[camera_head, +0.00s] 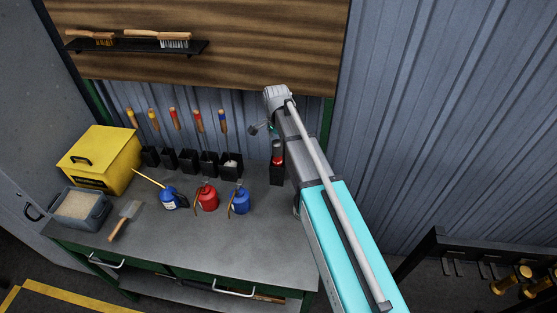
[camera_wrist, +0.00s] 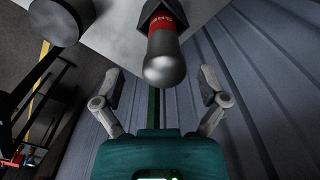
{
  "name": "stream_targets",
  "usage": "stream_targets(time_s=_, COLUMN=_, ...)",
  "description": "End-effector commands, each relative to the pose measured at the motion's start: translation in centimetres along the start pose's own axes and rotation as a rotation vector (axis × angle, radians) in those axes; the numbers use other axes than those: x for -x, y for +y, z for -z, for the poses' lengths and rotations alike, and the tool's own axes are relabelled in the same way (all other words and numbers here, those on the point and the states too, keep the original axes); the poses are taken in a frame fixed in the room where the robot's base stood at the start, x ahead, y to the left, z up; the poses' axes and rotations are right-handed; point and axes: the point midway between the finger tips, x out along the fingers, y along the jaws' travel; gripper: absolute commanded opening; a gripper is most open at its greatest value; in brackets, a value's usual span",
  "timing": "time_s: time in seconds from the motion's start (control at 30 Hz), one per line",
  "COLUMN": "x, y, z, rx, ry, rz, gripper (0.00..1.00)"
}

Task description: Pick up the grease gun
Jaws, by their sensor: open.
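The grease gun (camera_head: 277,159) appears as a cylinder with a red band and a grey rounded end, upright in a black holder (camera_head: 276,176) at the right back of the bench. In the wrist view the grease gun (camera_wrist: 164,60) points its grey end toward my gripper, and the dark holder (camera_wrist: 160,12) surrounds its far part. My gripper (camera_wrist: 160,88) is open and empty, with one finger on each side of the cylinder's end and gaps on both sides. In the head view my gripper (camera_head: 263,128) is above and slightly left of it, partly hidden by my arm.
Blue and red oil cans (camera_head: 207,197) stand left of the holder on the grey bench (camera_head: 150,235). Several black holders (camera_head: 188,160) and coloured-handled tools (camera_head: 173,119) line the back. A yellow box (camera_head: 98,158) and grey bin (camera_head: 82,206) stand left. Corrugated wall (camera_head: 425,120) lies right.

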Motion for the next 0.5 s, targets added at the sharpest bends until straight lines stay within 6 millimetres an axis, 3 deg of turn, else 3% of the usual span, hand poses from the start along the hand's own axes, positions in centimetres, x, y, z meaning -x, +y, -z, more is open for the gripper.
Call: stream_targets(time_s=0.5, x=-0.38, y=-0.01, z=0.12, rx=-0.001, ry=0.000, rz=0.000, gripper=0.92)
